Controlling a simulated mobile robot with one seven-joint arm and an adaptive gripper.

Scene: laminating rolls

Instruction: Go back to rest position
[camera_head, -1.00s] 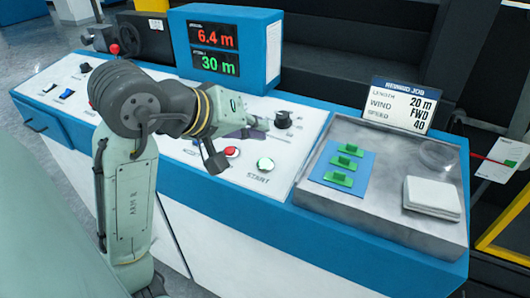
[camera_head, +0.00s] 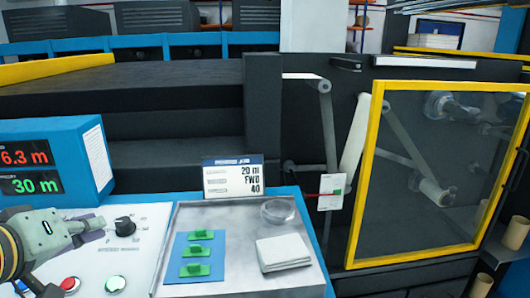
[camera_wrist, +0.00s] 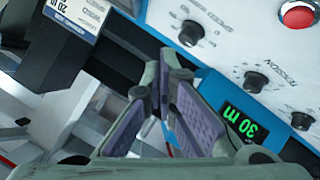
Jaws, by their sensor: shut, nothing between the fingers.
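My gripper (camera_head: 95,224) is at the lower left of the head view, above the white control panel (camera_head: 145,216). It is shut and empty. In the wrist view its two fingers (camera_wrist: 165,85) with purple pads come together at the tips. The black knob (camera_head: 125,226) is just right of the fingertips in the head view. Most of my arm is outside the head view.
The blue display box (camera_head: 85,150) reads 6.3 m and 30 m. A metal tray (camera_head: 235,215) right of the panel holds a blue mat with green pieces, a clear round dish and a white pad. A job card (camera_head: 232,177) stands behind it. A yellow-framed guard (camera_head: 378,150) is at right.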

